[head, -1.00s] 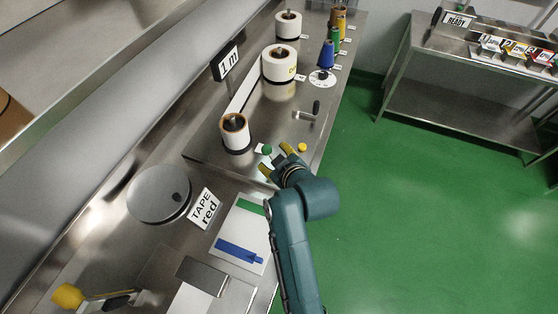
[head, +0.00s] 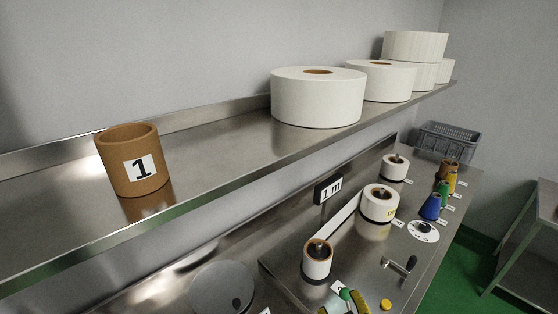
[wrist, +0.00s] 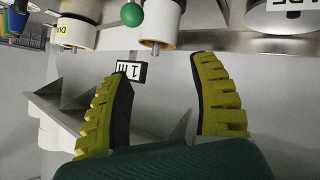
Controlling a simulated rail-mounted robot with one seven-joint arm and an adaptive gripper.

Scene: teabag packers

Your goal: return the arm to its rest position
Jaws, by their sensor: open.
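My gripper (wrist: 161,66) is open and empty in the wrist view, its two yellow ribbed fingers spread with nothing between the tips. In the head view only its yellow fingertips (head: 357,304) show at the bottom edge, close to the green knob (head: 345,294). The rest of my arm is out of the picture there. In the wrist view the scene is upside down, with the green knob (wrist: 131,13) and the "1 m" sign (wrist: 131,72) beyond the fingers.
A steel shelf (head: 215,150) runs above the bench, holding a brown roll marked 1 (head: 133,172) and large white rolls (head: 318,98). On the bench are a white spool (head: 317,262), colored thread spools (head: 431,207) and a crank handle (head: 398,265). A grey basket (head: 447,144) stands at the far end.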

